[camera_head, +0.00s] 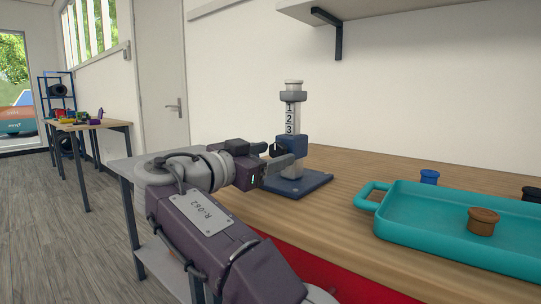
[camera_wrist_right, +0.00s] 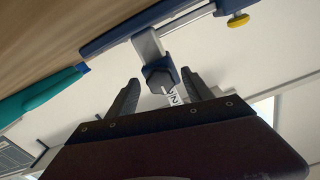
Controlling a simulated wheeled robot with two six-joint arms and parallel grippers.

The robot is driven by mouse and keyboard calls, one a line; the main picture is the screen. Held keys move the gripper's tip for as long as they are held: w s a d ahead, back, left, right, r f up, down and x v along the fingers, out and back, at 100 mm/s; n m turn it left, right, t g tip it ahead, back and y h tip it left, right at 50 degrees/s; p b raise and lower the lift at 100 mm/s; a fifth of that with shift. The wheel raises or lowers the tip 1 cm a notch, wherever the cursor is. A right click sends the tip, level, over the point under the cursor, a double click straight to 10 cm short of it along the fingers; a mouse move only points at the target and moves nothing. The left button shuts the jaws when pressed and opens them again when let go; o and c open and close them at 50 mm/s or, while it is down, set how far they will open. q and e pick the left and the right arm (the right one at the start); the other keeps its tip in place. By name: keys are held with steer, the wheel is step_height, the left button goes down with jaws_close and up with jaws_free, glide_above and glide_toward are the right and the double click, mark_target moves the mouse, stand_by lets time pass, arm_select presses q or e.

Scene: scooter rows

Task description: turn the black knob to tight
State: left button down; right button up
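A measuring stand with a grey post marked 1, 2, 3 (camera_head: 290,115) rises from a blue base plate (camera_head: 306,186) on the wooden table. A blue collar sits low on the post. In the right wrist view the black knob (camera_wrist_right: 158,83) is a dark, faceted block in front of the blue collar. My right gripper (camera_head: 278,156) is beside the collar. In the right wrist view its two fingers (camera_wrist_right: 160,77) are apart, one on each side of the knob, with gaps showing. In the head view the fingers largely hide the knob. My left gripper is out of view.
A teal tray (camera_head: 375,209) stands at the right of the table with a brown knob-like piece (camera_head: 482,221) in it. A blue piece (camera_head: 429,176) stands behind it. A shelf (camera_head: 400,8) hangs above. Table between stand and tray is clear.

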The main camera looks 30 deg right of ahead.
steer(key=p+v, duration=0.2)
steer(key=v, duration=0.6)
steer(key=shift+s+a+r+p, duration=0.1)
steer(key=shift+a+p, duration=0.2)
steer(key=shift+p, duration=0.05)
steer(key=shift+s+a, duration=0.15)
steer(key=shift+a, duration=0.05)
